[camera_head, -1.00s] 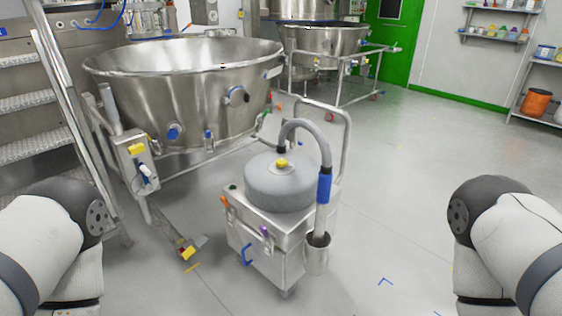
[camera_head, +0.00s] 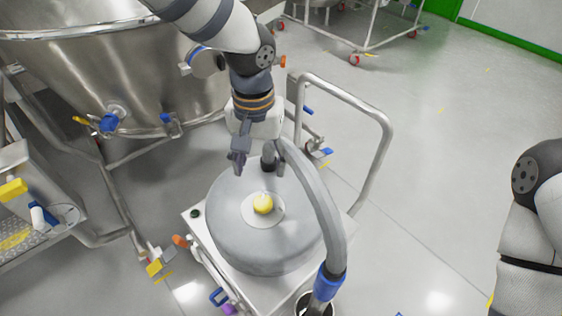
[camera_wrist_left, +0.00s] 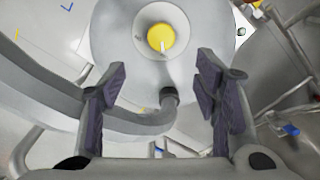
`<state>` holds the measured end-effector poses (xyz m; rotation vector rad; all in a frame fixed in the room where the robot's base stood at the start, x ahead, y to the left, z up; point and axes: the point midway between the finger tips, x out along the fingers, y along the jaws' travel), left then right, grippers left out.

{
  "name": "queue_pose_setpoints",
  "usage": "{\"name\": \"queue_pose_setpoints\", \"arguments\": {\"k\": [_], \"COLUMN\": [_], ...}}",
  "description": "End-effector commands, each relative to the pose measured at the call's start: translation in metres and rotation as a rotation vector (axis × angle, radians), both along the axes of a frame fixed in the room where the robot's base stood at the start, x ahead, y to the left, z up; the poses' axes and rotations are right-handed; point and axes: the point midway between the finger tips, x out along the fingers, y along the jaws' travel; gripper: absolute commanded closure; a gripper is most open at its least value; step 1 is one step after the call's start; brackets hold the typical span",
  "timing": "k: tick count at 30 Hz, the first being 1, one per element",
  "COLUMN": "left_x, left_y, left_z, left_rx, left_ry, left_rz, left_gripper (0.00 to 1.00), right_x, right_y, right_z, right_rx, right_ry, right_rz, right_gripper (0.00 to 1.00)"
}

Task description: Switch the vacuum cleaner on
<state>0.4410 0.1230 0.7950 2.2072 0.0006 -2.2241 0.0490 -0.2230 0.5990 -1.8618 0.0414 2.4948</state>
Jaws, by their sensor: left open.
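The vacuum cleaner has a grey round lid (camera_head: 230,225) on a metal box, and a grey hose (camera_head: 322,200) with a blue cuff. A yellow knob (camera_head: 263,204) sits on a pale disc at the middle of the lid. In the left wrist view the yellow knob (camera_wrist_left: 161,37) lies ahead of the fingers, with a pale mark on its lower part. My left gripper (camera_head: 239,160) is open and empty, over the far edge of the lid, apart from the knob. Its fingers (camera_wrist_left: 162,72) are spread wide in the wrist view. My right gripper is out of view.
The hose arches close beside my left gripper. A push handle (camera_head: 385,150) rises behind the vacuum. A large steel bowl (camera_head: 90,70) stands at the left, on a tube frame. A small dark button (camera_head: 195,213) is on the box corner. The floor at the right is clear.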

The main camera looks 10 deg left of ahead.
Motion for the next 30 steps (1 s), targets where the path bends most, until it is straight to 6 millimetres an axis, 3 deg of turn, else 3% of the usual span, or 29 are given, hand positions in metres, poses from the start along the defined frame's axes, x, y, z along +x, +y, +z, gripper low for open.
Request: {"name": "queue_pose_setpoints", "arguments": {"k": [4,12,16,21,28,30], "left_x": [0.001,-0.001,-0.001,0.000,0.000,0.000], "left_y": [0.001,0.001,0.000,0.000,0.001,0.001], "left_z": [-0.011,-0.082,-0.105,-0.118,-0.118,-0.118], "left_rx": [0.008,0.007,0.006,0.006,0.006,0.006], "left_ry": [0.003,0.007,0.004,0.000,-0.002,-0.001], "left_rz": [0.002,0.001,0.002,0.002,0.001,0.001], "left_gripper": [0.44,0.44,0.44,0.44,0.44,0.57], "right_x": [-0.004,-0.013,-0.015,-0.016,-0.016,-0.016], "right_y": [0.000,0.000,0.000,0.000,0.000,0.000], "right_z": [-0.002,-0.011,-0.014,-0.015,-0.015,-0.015], "right_rx": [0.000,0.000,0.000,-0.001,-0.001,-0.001], "right_ry": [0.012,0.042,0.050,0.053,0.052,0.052], "right_rz": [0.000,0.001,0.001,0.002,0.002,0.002], "right_gripper": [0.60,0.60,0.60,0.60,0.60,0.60]}}
